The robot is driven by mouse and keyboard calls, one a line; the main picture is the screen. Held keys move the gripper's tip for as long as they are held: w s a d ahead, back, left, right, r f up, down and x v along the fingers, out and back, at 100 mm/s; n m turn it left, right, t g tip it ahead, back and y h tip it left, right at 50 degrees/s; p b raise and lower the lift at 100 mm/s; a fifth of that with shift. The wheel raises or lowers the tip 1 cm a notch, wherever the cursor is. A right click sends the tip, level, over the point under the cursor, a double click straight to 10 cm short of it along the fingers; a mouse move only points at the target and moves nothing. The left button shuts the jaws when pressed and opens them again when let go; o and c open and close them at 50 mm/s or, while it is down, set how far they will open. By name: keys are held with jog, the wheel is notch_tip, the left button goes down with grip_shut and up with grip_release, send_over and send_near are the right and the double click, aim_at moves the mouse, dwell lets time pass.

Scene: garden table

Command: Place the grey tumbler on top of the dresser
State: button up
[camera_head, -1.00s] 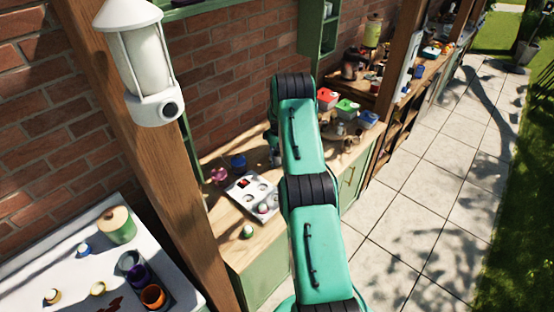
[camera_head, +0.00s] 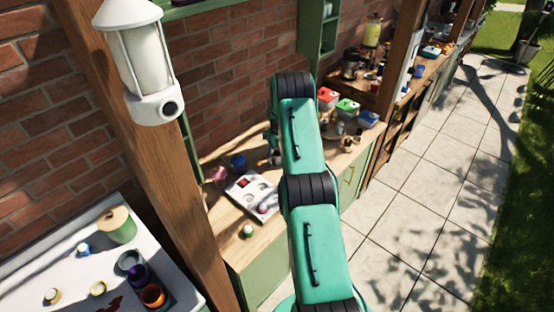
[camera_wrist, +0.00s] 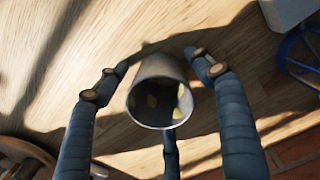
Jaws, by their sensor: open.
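The grey tumbler (camera_wrist: 158,95) is in the wrist view, its open mouth facing the camera and dark inside with yellowish patches. It appears to stand on a light wooden top (camera_wrist: 60,85). My gripper (camera_wrist: 157,62) is open, with its dark fingers spread around the tumbler: one on the left, one on the right and one at the near side. I see no clear grip on it. In the head view my green arm hides most of the gripper and tumbler. A green cabinet (camera_head: 262,278) with a wooden top stands under the arm.
A white tray (camera_head: 238,192) with round hollows lies left of my arm, near a blue cup (camera_head: 238,162). A wooden post (camera_head: 165,140) and white lantern (camera_head: 140,65) rise at the left. Paving at the right is clear.

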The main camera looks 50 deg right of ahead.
notch_tip(320, 180, up, 12)
jog(key=b, duration=0.1)
dwell(0.6)
dwell(0.6)
jog(key=s+a+r+m+b, duration=0.2)
jog(key=a+r, duration=1.4)
jog(key=r, duration=0.1)
jog(key=s+a+r+m+b, duration=0.1)
jog(key=s+a+r, duration=0.35)
jog(key=a, duration=0.35)
jog(key=s+a+r+m+b, duration=0.1)
jog(key=s+a+r, duration=0.3)
jog(key=a+r, duration=0.3)
jog(key=s+a+r+n+t+b, duration=0.1)
jog(key=s+a+n+t+b, duration=0.3)
jog(key=s+a, duration=2.3)
jog(key=a+t+b, duration=0.1)
jog(key=a+b, duration=0.1)
jog(key=b, duration=0.2)
jog(key=shift+s+r+t, duration=0.25)
jog(key=shift+r+t, duration=0.05)
jog(key=shift+r, duration=0.1)
